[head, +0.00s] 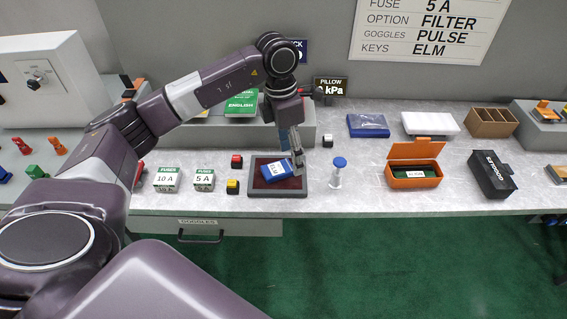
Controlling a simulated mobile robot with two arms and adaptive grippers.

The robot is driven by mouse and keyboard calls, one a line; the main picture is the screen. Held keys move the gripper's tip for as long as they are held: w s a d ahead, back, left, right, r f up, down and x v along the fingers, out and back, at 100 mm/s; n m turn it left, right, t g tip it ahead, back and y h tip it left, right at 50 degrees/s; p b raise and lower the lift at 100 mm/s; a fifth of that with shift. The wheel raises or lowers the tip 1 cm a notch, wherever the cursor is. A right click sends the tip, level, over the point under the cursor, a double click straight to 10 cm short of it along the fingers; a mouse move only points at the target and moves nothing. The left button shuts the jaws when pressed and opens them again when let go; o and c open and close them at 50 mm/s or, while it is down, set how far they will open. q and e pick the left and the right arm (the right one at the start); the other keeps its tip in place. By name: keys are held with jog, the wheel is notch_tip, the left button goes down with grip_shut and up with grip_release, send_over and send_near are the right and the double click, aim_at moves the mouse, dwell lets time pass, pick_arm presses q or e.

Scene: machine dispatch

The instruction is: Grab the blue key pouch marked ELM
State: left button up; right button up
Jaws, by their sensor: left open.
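The blue key pouch (275,172) with a white ELM label lies tilted on a dark tray (262,188) with a reddish inside. My left gripper (297,167) reaches down over the tray's right side, with its fingers at the right end of the pouch. The jaws are open. I cannot tell whether a finger touches the pouch. My right gripper is not in view.
A blue-topped stamp-like item (338,171) stands just right of the tray. Fuse boxes (204,180) and small coloured cubes (232,187) stand to its left. An open orange case (414,174) and a black case (491,176) are farther right.

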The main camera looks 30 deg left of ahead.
aim_at(278, 168)
pick_arm(q)
jog(key=shift+y, duration=0.8)
jog(key=a, duration=0.2)
jog(key=a+r, duration=0.1)
jog(key=a, duration=0.1)
jog(key=shift+a, duration=0.15)
jog(key=shift+s+a+f, duration=0.1)
jog(key=shift+f, duration=0.15)
jog(key=shift+s+f+p, duration=0.1)
jog(key=shift+f+p, duration=0.5)
jog(key=shift+f, duration=0.2)
jog(key=f, duration=0.1)
jog(key=f+p, duration=0.1)
jog(key=f, duration=0.1)
jog(key=f+p, duration=0.1)
jog(key=shift+d+f, duration=0.25)
jog(key=shift+f, duration=0.4)
jog(key=shift+c, duration=0.3)
jog(key=c, duration=1.2)
jog(key=shift+r, duration=0.1)
